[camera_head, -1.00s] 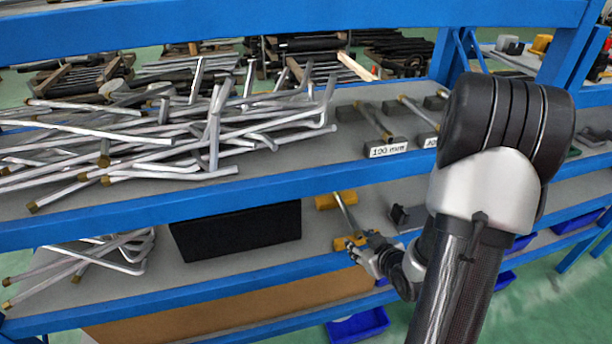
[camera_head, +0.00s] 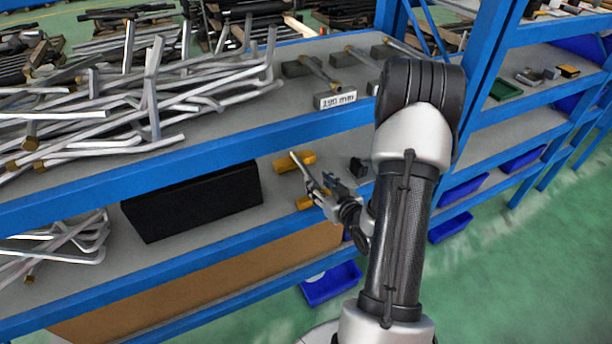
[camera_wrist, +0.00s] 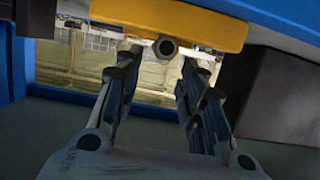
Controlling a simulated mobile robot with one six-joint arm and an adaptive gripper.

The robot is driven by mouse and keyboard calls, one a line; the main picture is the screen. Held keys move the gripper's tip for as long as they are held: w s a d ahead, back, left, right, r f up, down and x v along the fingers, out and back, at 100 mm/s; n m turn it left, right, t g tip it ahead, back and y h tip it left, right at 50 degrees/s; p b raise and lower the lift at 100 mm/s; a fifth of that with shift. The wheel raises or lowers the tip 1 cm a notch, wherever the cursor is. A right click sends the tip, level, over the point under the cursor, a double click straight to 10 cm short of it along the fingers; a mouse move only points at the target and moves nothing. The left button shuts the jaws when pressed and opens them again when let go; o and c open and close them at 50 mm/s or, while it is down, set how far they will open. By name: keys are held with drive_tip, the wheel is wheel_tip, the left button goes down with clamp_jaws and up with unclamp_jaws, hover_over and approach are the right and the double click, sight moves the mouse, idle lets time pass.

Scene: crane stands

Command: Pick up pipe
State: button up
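The pipe's round dark end (camera_wrist: 167,47) shows between the fingertips, in front of the yellow block (camera_wrist: 175,20). I see no finger closed on it.
A blue shelf beam (camera_head: 230,135) runs above my gripper. A black box (camera_head: 195,200) stands to the left on the same shelf, and a small dark block (camera_head: 358,168) to the right. Many bent pipes (camera_head: 120,100) lie piled on the upper shelf. Blue bins (camera_head: 332,283) sit below.

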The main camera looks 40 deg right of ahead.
sight(308, 173)
drive_tip(key=b+x, duration=0.2)
drive_tip(key=x, duration=0.6)
drive_tip(key=shift+d+f, duration=0.15)
drive_tip(key=shift+f, duration=0.05)
drive_tip(key=shift+c, duration=0.2)
clamp_jaws()
drive_tip(key=shift+r, duration=0.1)
